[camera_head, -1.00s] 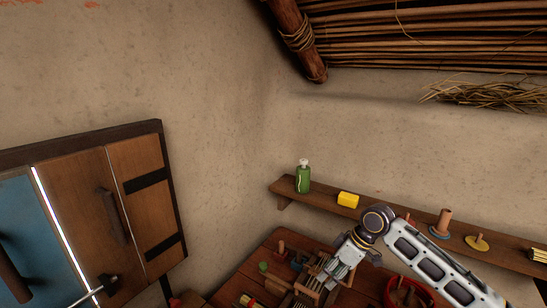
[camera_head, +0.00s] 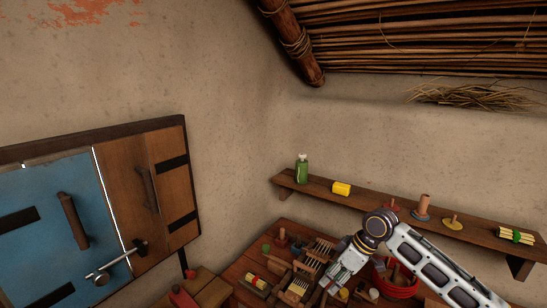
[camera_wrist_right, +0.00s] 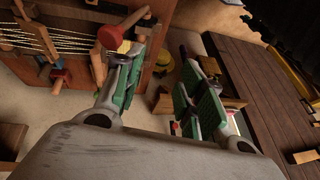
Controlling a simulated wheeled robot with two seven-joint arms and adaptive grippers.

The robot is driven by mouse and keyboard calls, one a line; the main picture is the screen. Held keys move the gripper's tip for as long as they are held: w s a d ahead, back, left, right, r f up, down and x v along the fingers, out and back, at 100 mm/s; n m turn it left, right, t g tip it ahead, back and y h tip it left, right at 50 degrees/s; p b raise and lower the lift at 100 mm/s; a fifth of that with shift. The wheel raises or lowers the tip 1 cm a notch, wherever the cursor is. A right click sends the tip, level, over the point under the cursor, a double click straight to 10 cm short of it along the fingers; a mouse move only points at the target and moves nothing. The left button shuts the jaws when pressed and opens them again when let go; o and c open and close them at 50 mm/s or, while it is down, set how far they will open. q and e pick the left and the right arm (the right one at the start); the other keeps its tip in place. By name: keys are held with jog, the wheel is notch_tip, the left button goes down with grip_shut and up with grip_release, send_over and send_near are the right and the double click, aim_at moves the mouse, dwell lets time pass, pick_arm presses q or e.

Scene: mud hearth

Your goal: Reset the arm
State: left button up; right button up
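My right arm comes in from the lower right in the head view, bent at a dark joint. Its gripper (camera_head: 327,287) points down over the wooden table at the bottom of the picture. The right wrist view shows the two green-padded fingers (camera_wrist_right: 160,64) spread apart with a gap between them. I see nothing held between them. A red round-ended item (camera_wrist_right: 113,34) shows beside the left finger's tip; I cannot tell whether they touch. My left arm and gripper are not in view.
The table (camera_head: 240,268) carries wooden racks (camera_head: 317,252) and a red basket (camera_head: 398,285), close to my right gripper. A blue and brown cabinet (camera_head: 75,215) stands left.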

jog(key=s+a+f+m+t, duration=0.2)
jog(key=s+a+f, duration=0.4)
jog(key=s+f, duration=0.45)
jog(key=s+d+f+m+h, duration=0.3)
jog(key=s+d+m+h, duration=0.3)
jog(key=s+d, duration=0.6)
jog(key=s+a+f+y, duration=0.1)
jog(key=s+f, duration=0.1)
jog(key=f, duration=1.5)
jog(key=s+f, duration=0.2)
jog(key=f, duration=1.5)
jog(key=s+d+f+g, duration=0.1)
jog(key=s+d+f, duration=0.1)
jog(key=s+f, duration=0.7)
jog(key=s+d+f, duration=0.2)
jog(key=s+f, duration=0.8)
jog(key=s, duration=0.3)
jog(key=shift+g, duration=0.4)
